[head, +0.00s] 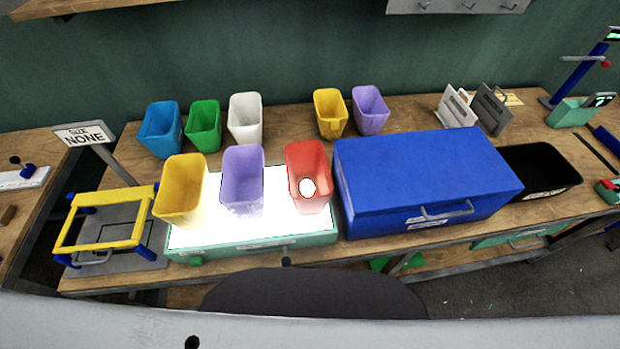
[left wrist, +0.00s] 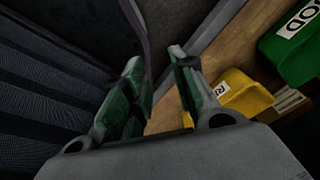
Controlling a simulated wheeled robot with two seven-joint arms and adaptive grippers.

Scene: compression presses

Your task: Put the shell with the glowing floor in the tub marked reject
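Three shells stand on a bright white light panel (head: 283,222): a yellow shell (head: 181,190), a purple shell (head: 242,178) and a red shell (head: 308,165). A yellow tub (left wrist: 243,92) there has a partly hidden label starting "RE". A green tub (left wrist: 292,45) beside it has a label ending "OD". My right gripper is not in view.
More shells stand behind: blue (head: 160,131), green (head: 204,126), white (head: 245,119), yellow (head: 330,113) and purple (head: 370,110). A yellow-framed press (head: 105,220) stands left.

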